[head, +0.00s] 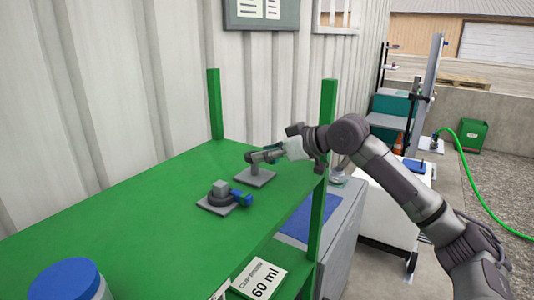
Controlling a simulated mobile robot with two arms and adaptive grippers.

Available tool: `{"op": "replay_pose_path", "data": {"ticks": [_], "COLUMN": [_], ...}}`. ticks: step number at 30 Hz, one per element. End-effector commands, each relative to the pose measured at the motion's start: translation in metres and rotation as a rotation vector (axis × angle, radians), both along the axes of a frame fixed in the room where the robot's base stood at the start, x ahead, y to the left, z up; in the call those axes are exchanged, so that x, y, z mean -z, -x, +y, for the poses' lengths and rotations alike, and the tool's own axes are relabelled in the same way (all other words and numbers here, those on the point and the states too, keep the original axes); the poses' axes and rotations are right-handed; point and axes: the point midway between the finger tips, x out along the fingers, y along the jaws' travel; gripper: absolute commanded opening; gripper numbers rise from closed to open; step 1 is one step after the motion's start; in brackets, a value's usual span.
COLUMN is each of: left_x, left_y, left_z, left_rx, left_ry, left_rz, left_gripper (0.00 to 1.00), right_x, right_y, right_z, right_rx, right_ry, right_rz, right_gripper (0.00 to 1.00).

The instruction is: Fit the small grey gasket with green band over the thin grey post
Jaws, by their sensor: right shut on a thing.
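My right gripper (268,154) reaches in from the right over the green shelf and is shut on a small grey thing at its fingertips. That thing is mostly hidden by the fingers and too small to identify; no green band can be made out. Just below the fingertips a thin grey post (263,169) stands on a square grey plate (262,179). I cannot tell whether the held thing is around the post, touching it or above it. My left gripper is not in view.
A second grey plate (211,207) to the front left carries a grey block (219,189) and a blue part (241,197). A blue-lidded jar (67,281) stands at the near left. Green uprights (328,125) rise at the shelf's edge.

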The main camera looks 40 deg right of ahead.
Motion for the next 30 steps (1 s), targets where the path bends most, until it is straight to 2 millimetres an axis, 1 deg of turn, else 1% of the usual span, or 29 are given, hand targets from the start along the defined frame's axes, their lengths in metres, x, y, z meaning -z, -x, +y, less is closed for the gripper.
{"op": "replay_pose_path", "data": {"ticks": [1, 18, 23, 30], "left_x": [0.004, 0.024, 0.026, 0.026], "left_y": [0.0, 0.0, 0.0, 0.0], "left_z": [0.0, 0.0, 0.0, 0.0], "left_rx": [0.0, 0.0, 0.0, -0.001], "left_ry": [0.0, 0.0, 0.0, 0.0], "left_rz": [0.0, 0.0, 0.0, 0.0], "left_gripper": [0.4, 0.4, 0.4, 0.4], "right_x": [0.008, 0.036, 0.04, 0.04], "right_y": [0.0, 0.0, 0.0, 0.0], "right_z": [0.0, 0.0, 0.0, 0.0], "right_rx": [-0.001, 0.0, -0.001, -0.001], "right_ry": [0.003, 0.002, 0.002, 0.002], "right_rz": [0.009, 0.008, 0.007, 0.007], "right_gripper": [0.18, 0.18, 0.18, 0.18]}}
